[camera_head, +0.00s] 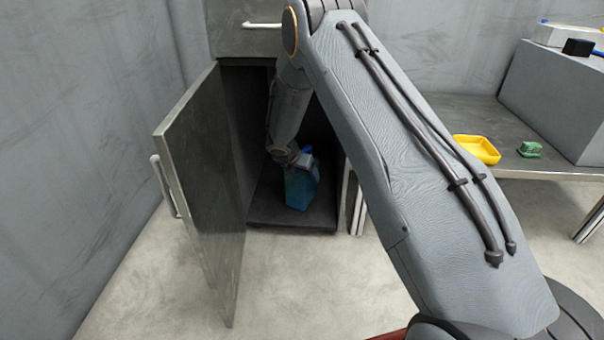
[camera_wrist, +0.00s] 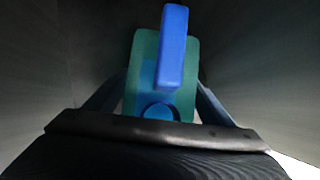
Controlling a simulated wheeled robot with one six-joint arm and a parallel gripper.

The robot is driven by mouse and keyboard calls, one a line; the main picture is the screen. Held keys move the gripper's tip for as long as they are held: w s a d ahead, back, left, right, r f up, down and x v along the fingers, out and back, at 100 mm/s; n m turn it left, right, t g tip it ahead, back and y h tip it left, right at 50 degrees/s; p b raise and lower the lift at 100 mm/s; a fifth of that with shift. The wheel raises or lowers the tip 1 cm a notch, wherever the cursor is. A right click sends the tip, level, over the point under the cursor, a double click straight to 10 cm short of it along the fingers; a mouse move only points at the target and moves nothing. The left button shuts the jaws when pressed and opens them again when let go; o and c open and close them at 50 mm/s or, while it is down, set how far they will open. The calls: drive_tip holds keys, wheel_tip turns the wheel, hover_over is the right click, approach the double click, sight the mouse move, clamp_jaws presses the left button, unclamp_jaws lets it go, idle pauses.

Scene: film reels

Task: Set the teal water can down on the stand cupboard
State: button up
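The teal water can (camera_head: 300,190) is low inside the open cupboard, at or just above its floor. I cannot tell whether it touches the floor. In the wrist view the can (camera_wrist: 148,60) has a blue handle and a round blue cap, and appears upright. My gripper (camera_wrist: 162,85) has one finger on each side of the can, and both fingers seem to meet its sides. In the head view my gripper (camera_head: 298,163) reaches into the cupboard from above. The cupboard (camera_head: 262,212) has its door (camera_head: 205,170) swung open to the left; my arm hides much of its right side.
A drawer (camera_head: 245,40) with a pale handle is above the opening. To the right, a table (camera_head: 470,112) carries a yellow tray (camera_head: 476,150), a small green object (camera_head: 530,150) and a large grey box (camera_head: 560,95). The open door stands close left of my arm.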

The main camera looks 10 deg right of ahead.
drive_tip(key=shift+o, duration=0.7)
drive_tip(key=p+v, duration=0.5)
drive_tip(key=v, duration=0.7)
drive_tip(key=shift+d+r+p, duration=0.1)
drive_tip(key=shift+r+p, duration=0.05)
drive_tip(key=shift+p, duration=0.2)
drive_tip(key=s+a+r+m+g+y, duration=0.1)
drive_tip(key=s+a+r+m, duration=0.5)
drive_tip(key=s+r, duration=0.4)
drive_tip(key=s+a+r+m+g+y, duration=0.1)
drive_tip(key=s+a+r+m, duration=0.3)
drive_tip(key=s+a+r, duration=0.55)
drive_tip(key=s+a+r+m+g+y, duration=0.1)
drive_tip(key=s+m, duration=0.4)
drive_tip(key=s, duration=1.1)
drive_tip(key=s+a+r+m+g+y, duration=0.1)
drive_tip(key=s+r+m, duration=0.3)
drive_tip(key=s, duration=1.3)
drive_tip(key=shift+s+a+m+g+y, duration=0.3)
drive_tip(key=shift+m+g+y, duration=0.2)
drive_tip(key=shift+y, duration=0.4)
